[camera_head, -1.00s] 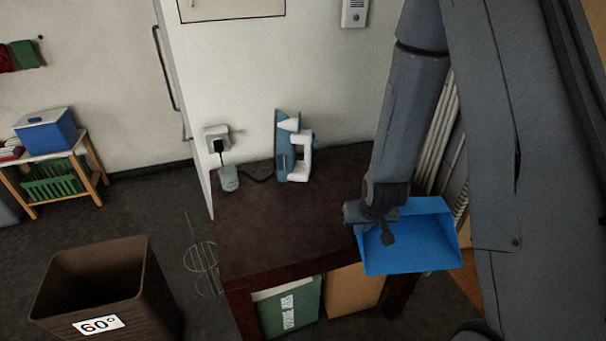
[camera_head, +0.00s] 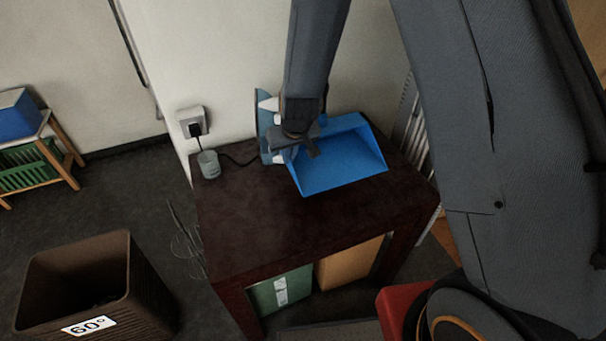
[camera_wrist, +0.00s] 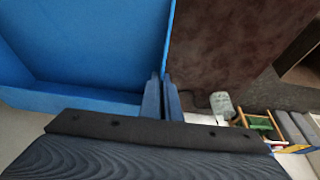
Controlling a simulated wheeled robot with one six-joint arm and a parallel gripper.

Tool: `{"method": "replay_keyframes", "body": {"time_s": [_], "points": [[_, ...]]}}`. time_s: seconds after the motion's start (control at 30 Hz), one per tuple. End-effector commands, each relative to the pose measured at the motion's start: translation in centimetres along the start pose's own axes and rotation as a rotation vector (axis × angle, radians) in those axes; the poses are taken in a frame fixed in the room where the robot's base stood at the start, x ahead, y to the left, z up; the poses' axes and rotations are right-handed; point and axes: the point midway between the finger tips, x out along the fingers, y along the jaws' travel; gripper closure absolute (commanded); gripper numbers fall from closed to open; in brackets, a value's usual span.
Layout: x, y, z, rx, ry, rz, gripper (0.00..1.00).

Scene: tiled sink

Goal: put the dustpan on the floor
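The blue dustpan (camera_head: 345,162) hangs from my gripper (camera_head: 302,148) over the dark table, its open tray facing the camera. It also fills the upper left of the wrist view (camera_wrist: 85,45). In the wrist view the fingers of my gripper (camera_wrist: 162,98) are close together at the dustpan's edge, and the pan stays with them. The exact grip on the handle is hidden. The dark grey floor (camera_head: 120,205) shows left of the table and around the basket.
The dark red-brown table (camera_head: 260,230) stands below the dustpan. An iron (camera_head: 266,105), partly hidden by my gripper, and a small cup (camera_head: 208,164) are near the wall. A brown basket (camera_head: 150,290) stands on the floor at left. A green folder (camera_head: 275,292) is under the table.

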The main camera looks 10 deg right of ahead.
Motion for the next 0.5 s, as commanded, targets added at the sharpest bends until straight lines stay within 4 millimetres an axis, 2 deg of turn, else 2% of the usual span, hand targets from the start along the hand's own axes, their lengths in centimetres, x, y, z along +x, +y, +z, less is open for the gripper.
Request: {"method": "replay_keyframes", "body": {"time_s": [0.3, 0.5], "points": [[4.3, 0.1, 1.7, 0.000, -0.003, 0.000, 1.00], [5.3, 0.1, 2.1, 0.001, -0.001, 0.001, 1.00]]}}
